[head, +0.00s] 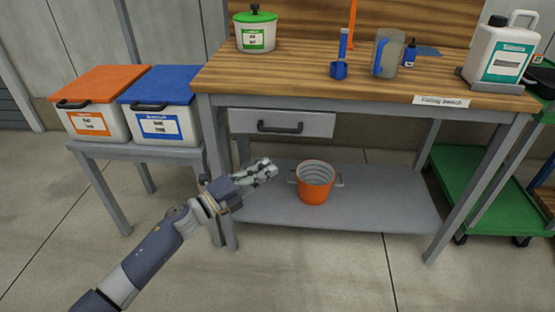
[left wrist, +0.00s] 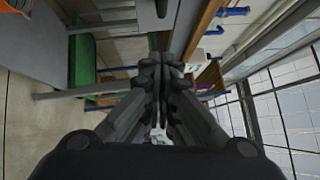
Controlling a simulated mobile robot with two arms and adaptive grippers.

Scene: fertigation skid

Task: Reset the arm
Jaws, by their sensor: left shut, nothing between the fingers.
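My left gripper (head: 266,168) is in front of the workbench, below the level of its drawer, and to the left of an orange bucket on the lower shelf. It is shut and holds nothing. The left arm reaches up from the lower left of the head view. In the left wrist view the fingers (left wrist: 162,70) of the left gripper are together, with the bench tilted on its side beyond them. My right gripper does not show in either view.
The workbench (head: 300,80) carries a green-lidded tub (head: 256,35), a clear jug (head: 388,55), a blue scoop (head: 339,69) and a white canister (head: 497,55). The orange bucket (head: 315,185) stands on the lower shelf. Orange-lidded (head: 98,122) and blue-lidded (head: 165,128) bins stand left. A green cart (head: 480,195) stands right.

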